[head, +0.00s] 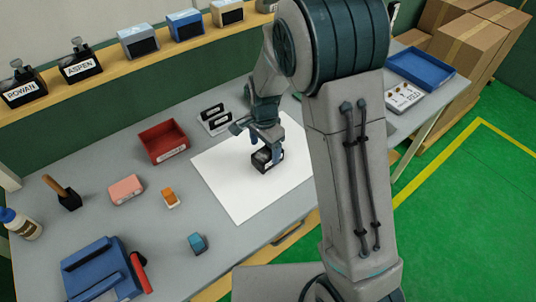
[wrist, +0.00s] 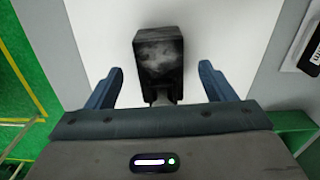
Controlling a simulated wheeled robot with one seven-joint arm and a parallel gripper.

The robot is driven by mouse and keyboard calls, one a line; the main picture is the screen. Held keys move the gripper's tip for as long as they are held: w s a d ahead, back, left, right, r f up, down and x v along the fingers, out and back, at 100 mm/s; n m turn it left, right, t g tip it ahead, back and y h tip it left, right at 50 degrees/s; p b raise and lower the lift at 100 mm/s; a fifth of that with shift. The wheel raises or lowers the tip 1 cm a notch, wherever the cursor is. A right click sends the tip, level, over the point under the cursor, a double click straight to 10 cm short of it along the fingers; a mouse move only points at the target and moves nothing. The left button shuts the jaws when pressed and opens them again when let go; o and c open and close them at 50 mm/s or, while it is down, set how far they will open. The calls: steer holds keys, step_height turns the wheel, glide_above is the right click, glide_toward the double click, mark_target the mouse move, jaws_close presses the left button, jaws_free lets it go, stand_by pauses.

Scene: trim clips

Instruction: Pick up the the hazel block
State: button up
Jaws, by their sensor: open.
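A black block (head: 268,161) with a pale label stands on a white sheet (head: 237,196) under my gripper. I cannot read its label, so I cannot tell if it is the hazel block. My gripper (head: 267,147) is right over it, pointing down. In the wrist view the dark block (wrist: 159,52) has a smudged grey top and lies between the lines of my two spread blue fingers (wrist: 161,72), with a gap on both sides. Its near end has a narrow stem-like part. Other black blocks marked ROWAN (head: 22,90) and ASPEN (head: 80,68) stand on the shelf.
A red bin (head: 163,143), a pink block (head: 126,189), an orange and white block (head: 170,198), a teal block (head: 197,243) and a blue case (head: 100,270) lie left on the grey table. A plate with black slots (head: 214,118) stands behind the sheet. The sheet around the block is clear.

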mark_target(268, 155)
steer(key=shift+f, duration=1.45)
steer(key=c, duration=1.2)
steer(key=shift+o, duration=0.2)
steer(key=shift+r, duration=0.2)
